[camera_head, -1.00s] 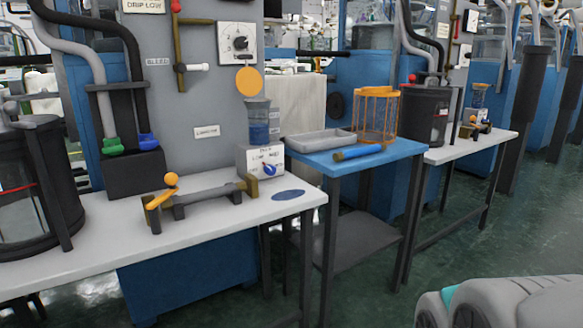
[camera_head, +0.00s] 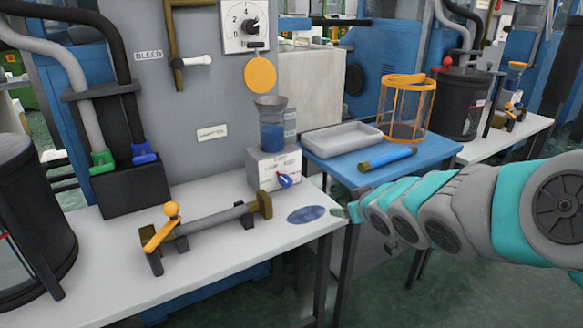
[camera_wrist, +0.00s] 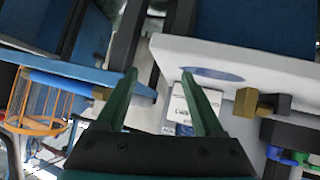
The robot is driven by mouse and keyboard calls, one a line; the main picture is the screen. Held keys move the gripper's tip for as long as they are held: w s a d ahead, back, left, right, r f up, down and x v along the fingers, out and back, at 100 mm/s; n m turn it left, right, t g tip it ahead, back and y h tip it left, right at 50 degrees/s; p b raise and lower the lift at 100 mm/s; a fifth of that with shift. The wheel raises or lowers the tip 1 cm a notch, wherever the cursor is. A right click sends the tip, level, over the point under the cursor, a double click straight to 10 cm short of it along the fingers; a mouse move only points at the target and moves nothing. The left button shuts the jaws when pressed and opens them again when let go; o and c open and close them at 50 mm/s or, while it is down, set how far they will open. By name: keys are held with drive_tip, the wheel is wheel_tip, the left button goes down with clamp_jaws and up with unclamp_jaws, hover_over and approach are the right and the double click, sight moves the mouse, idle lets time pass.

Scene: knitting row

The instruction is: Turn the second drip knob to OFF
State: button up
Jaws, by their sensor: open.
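A blue knob (camera_head: 285,181) is on the front of a white box (camera_head: 262,172) with small lettering, under a cup of blue liquid (camera_head: 271,125) on the near bench. The knob's pointer tilts to the lower right; its exact setting is too small to read. A similar small station (camera_head: 515,78) stands on the far bench, its knob not distinguishable. My gripper (camera_wrist: 159,75) is open and empty, its two green fingers apart. It is near the bench's right corner, right of the near box and apart from it. The labelled box also shows in the wrist view (camera_wrist: 183,115).
The near white bench (camera_head: 225,262) holds a rail with an orange-knobbed lever (camera_head: 170,212) and a flat blue oval (camera_head: 306,214). A blue table (camera_head: 335,167) beside it holds a grey tray (camera_head: 342,140), an orange cage (camera_head: 408,105) and a blue roll (camera_head: 387,158).

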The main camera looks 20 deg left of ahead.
sight(288, 181)
drive_tip(key=a+r+n+y, duration=0.1)
drive_tip(key=a, duration=0.3)
drive_tip(key=a+r+n+y, duration=0.1)
drive_tip(key=a+y, duration=0.1)
drive_tip(key=a, duration=0.1)
drive_tip(key=a+r+y, duration=0.1)
drive_tip(key=a, duration=0.3)
drive_tip(key=shift+w+a+r+n+y, duration=0.15)
drive_tip(key=shift+w+a+n+y, duration=0.15)
drive_tip(key=shift+w+n, duration=0.1)
drive_tip(key=x, duration=0.6)
drive_tip(key=shift+w+f, duration=0.15)
drive_tip(key=shift+f, duration=0.1)
drive_tip(key=shift+w+a+f, duration=0.1)
drive_tip(key=shift+w+a, duration=0.3)
clamp_jaws()
